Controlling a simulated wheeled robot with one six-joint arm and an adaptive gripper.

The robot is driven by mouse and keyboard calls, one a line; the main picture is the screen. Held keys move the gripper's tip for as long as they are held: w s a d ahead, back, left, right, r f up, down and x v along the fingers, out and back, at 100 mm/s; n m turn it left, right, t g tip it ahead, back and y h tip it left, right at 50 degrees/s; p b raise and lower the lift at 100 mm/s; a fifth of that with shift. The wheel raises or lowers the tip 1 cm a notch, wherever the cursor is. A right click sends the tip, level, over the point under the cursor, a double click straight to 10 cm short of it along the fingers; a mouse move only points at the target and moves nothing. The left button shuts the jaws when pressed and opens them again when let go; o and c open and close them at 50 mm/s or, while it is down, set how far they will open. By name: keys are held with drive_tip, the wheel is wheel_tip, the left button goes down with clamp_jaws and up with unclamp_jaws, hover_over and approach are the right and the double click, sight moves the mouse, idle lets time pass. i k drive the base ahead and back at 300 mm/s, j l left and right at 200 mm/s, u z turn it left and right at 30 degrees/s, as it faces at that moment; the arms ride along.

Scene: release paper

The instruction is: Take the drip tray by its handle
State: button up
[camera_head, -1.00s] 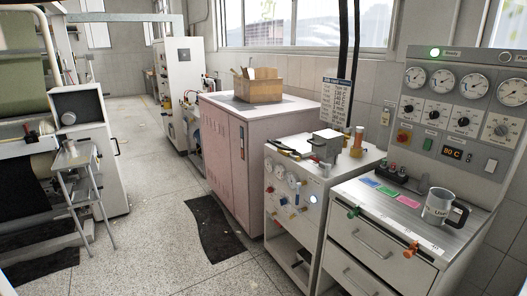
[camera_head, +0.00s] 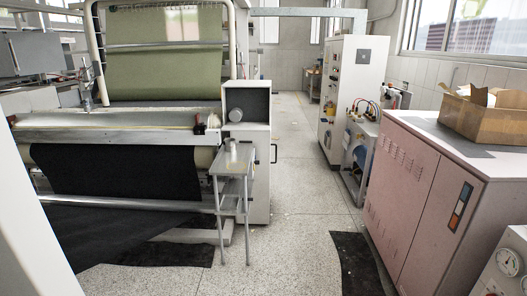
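I cannot make out a drip tray with a handle in the head view. A small metal stand (camera_head: 232,160) with thin legs is beside the fabric machine, with a small item on its top too small to identify. My gripper is not in view.
A large machine with green fabric (camera_head: 165,50) and black fabric (camera_head: 120,172) fills the left. A pink cabinet (camera_head: 408,190) bearing an open cardboard box (camera_head: 490,118) stands at the right. A white cabinet (camera_head: 341,85) stands farther back. Bare speckled floor (camera_head: 296,200) runs between them.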

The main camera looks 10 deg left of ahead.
sight(229, 202)
drive_tip(key=i, duration=1.8)
drive_tip(key=i+u, duration=0.15)
drive_tip(key=i, duration=0.35)
drive_tip(key=i+l+u, duration=0.15)
drive_tip(key=i, duration=0.35)
drive_tip(key=i+l+u, duration=0.15)
drive_tip(key=i, duration=0.35)
drive_tip(key=i+l+u, duration=0.2)
drive_tip(key=i, duration=0.3)
drive_tip(key=i+l+u, duration=0.15)
drive_tip(key=i+l, duration=0.15)
drive_tip(key=i, duration=0.15)
